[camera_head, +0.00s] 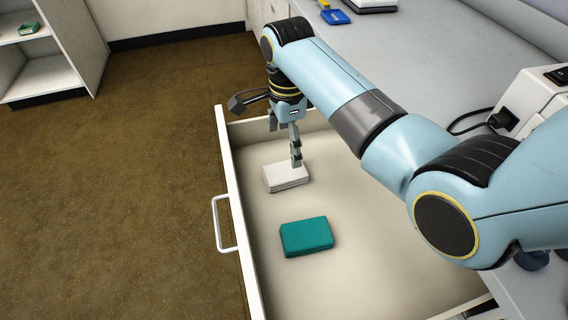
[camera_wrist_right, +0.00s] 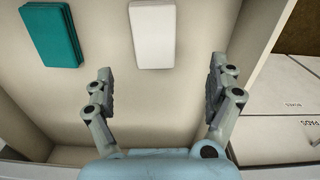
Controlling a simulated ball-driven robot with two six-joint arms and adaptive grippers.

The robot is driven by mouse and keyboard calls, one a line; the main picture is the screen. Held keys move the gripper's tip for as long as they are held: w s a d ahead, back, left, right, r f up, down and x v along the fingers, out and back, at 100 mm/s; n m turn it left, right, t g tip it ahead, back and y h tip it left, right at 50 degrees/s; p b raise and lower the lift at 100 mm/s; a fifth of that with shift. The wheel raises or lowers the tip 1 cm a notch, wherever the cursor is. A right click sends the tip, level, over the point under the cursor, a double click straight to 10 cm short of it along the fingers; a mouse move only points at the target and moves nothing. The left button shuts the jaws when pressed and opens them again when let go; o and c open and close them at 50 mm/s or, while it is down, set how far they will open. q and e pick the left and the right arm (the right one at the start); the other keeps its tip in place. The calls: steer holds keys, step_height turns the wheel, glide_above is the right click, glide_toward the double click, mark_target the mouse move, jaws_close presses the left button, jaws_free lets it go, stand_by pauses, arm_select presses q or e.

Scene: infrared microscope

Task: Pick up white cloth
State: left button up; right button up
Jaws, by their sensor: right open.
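The white cloth (camera_head: 284,178) is a folded, flat stack lying in the open drawer in the head view. It also shows at the top edge of the right wrist view (camera_wrist_right: 153,36), partly cut off by the frame. My right gripper (camera_head: 295,161) reaches down into the drawer beside the cloth's far right part; in the head view its fingers overlap the cloth. In the right wrist view its two fingers (camera_wrist_right: 160,86) are spread wide with nothing between them, and the cloth lies beyond the fingertips. Whether a finger touches it I cannot tell. My left gripper is not in view.
A folded teal cloth (camera_head: 306,237) lies in the drawer nearer than the white one. The open drawer (camera_head: 241,222) has raised walls and a white handle (camera_head: 219,224). The counter (camera_head: 440,60) stands on the right. The drawer floor around both cloths is clear.

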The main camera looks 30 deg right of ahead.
mark_target(287, 170)
steer(key=f, duration=0.3)
steer(key=shift+s+a+b, duration=0.1)
steer(key=shift+s+b, duration=0.1)
steer(key=shift+b, duration=0.15)
steer(key=shift+f, duration=0.4)
steer(key=f, duration=0.1)
steer(key=f+b, duration=0.1)
steer(key=f, duration=0.2)
steer(key=shift+s+a+f+b, duration=0.1)
steer(key=shift+s+f+b, duration=0.1)
steer(key=shift+s+b, duration=0.15)
steer(key=shift+w+f, duration=0.1)
steer(key=shift+f, duration=0.35)
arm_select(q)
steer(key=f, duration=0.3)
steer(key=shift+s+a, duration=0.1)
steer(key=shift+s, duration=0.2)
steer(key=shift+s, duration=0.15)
arm_select(e)
steer(key=c, duration=1)
steer(key=shift+r, duration=0.1)
steer(key=shift+c, duration=0.2)
